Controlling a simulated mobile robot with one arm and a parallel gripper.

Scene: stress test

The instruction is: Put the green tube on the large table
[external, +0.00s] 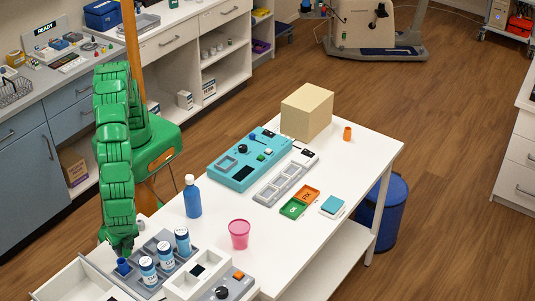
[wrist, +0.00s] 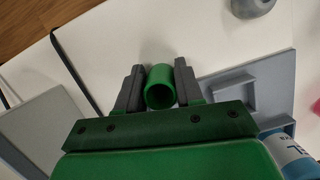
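The green tube (wrist: 160,87) shows in the wrist view as a hollow cylinder, its open end facing the camera. My gripper (wrist: 159,82) has one dark grey finger on each side of it and appears closed on it. In the external view my gripper (external: 122,246) is low at the bottom left, over the near left end of the white table (external: 365,165), by a grey rack. I cannot make out the tube there against my green arm. The white table is long and runs to the right, with bare surface at its far right.
Blue labelled bottles (external: 148,271) stand in the grey rack beside my gripper. A blue bottle (external: 193,198), a pink cup (external: 239,234), a teal device (external: 240,165), a cardboard box (external: 307,112) and an orange cup (external: 347,133) stand on the table.

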